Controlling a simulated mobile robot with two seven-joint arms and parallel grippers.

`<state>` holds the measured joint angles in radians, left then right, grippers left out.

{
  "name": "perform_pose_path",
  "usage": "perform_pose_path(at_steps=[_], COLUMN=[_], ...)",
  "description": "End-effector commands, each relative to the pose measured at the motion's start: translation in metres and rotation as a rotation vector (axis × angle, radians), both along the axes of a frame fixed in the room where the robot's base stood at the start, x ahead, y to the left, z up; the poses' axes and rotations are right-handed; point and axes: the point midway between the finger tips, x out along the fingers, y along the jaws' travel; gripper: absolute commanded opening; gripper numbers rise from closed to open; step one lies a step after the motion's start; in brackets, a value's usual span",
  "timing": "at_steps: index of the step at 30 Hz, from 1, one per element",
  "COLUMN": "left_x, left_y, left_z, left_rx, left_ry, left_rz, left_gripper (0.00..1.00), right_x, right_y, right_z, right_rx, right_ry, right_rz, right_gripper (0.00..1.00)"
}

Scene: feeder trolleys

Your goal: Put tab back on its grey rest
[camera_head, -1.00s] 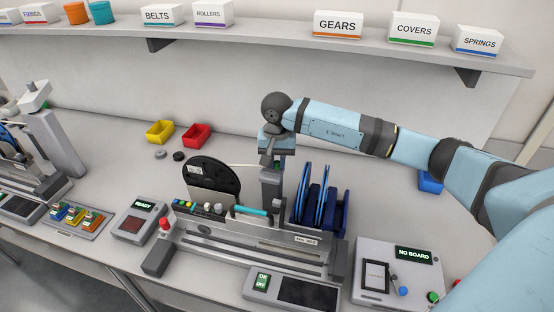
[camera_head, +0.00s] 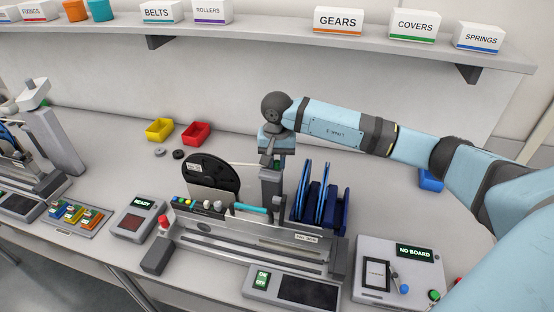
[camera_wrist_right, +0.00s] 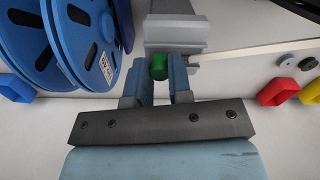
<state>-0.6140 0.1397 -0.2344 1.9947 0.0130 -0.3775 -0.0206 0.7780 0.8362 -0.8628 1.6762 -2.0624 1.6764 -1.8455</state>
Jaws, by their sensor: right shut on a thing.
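My right gripper (camera_head: 274,158) points down over the top of a grey post (camera_head: 271,184) behind the middle feeder trolley. In the right wrist view, its two fingers (camera_wrist_right: 160,80) are shut on a small green piece (camera_wrist_right: 159,66), which I take to be the tab. The green piece touches or lies just in front of a grey block (camera_wrist_right: 176,33); I cannot tell whether it rests on it. In the head view the green piece is mostly hidden by the gripper. My left gripper is not in view.
Blue reels (camera_head: 325,195) stand in a holder right of the post, close to the gripper. A black reel (camera_head: 210,174) stands to the left. Yellow (camera_head: 159,130) and red (camera_head: 196,133) bins sit behind. The shelf (camera_head: 285,40) runs above. Clear bench lies behind the post.

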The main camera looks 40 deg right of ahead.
Motion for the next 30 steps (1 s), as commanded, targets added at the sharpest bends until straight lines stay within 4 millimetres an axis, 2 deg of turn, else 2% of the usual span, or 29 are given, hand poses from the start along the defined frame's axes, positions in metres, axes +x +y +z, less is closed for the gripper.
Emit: perform_pose_path(at_steps=[8,9,12,23,26,30], left_x=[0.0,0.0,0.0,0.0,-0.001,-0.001], left_y=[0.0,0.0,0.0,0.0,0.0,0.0], left_z=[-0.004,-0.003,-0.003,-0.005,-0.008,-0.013], left_rx=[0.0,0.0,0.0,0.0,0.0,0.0], left_ry=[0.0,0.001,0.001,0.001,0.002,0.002], left_rz=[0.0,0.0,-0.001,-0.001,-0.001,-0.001], left_gripper=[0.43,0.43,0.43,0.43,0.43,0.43], right_x=[0.0,0.0,0.0,0.001,0.001,0.001], right_y=[0.0,0.0,0.0,0.0,-0.001,0.0], right_z=[-0.004,-0.003,-0.003,0.003,0.015,0.045], right_rx=[0.0,0.0,0.0,0.0,-0.001,0.0], right_ry=[0.0,0.0,0.0,-0.003,-0.004,-0.006], right_rz=[0.0,0.0,0.0,0.0,0.0,0.0], right_gripper=[0.0,0.29,0.49,0.49,0.49,0.49])
